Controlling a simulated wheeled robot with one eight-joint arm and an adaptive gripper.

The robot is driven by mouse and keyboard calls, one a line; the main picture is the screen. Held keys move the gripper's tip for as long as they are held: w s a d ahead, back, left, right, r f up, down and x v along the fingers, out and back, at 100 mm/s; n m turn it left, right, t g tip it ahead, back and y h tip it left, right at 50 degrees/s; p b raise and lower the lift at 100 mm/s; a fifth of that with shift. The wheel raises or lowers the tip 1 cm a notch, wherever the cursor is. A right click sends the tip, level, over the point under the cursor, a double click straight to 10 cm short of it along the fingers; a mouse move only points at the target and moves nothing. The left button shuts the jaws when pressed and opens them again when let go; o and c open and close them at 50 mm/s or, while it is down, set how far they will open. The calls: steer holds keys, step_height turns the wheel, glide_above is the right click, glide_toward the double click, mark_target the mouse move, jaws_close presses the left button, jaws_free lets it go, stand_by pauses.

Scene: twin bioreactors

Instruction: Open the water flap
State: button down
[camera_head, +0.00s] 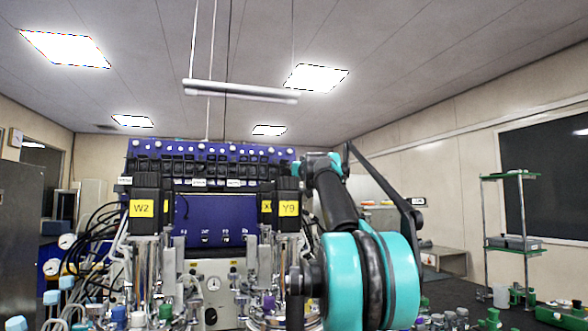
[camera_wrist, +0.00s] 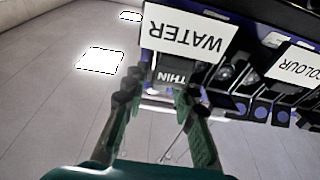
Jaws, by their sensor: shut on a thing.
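In the wrist view, a white label reading WATER (camera_wrist: 190,35), upside down, sits above a dark flap (camera_wrist: 171,77) marked THIN. My gripper (camera_wrist: 158,98) has one finger on each side at the flap's near edge and is shut on it; the exact contact is partly hidden by the fingertips. In the head view, a row of black flaps (camera_head: 210,165) runs along the top of the blue unit. My arm reaches up to the right end of this row, and my fingertips are hard to make out there.
A COLOUR label (camera_wrist: 297,64) and more dark flaps lie to the right in the wrist view. Below the row stand the bioreactors with black tops labelled W2 (camera_head: 142,208) and Y9 (camera_head: 289,208). A green-shelved rack (camera_head: 512,245) stands at the right.

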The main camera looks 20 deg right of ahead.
steer(key=shift+s+r+g, duration=0.1)
steer(key=shift+r+g, duration=0.05)
steer(key=shift+g, duration=0.65)
steer(key=shift+r+g, duration=0.1)
steer(key=shift+g, duration=0.7)
steer(key=shift+r+g, duration=0.2)
steer(key=shift+g, duration=1)
steer(key=c, duration=1.5)
jaws_free()
steer(key=shift+c, duration=0.2)
steer(key=shift+s, duration=0.2)
steer(key=v, duration=1.1)
steer(key=shift+s, duration=0.3)
steer(key=shift+r, duration=0.15)
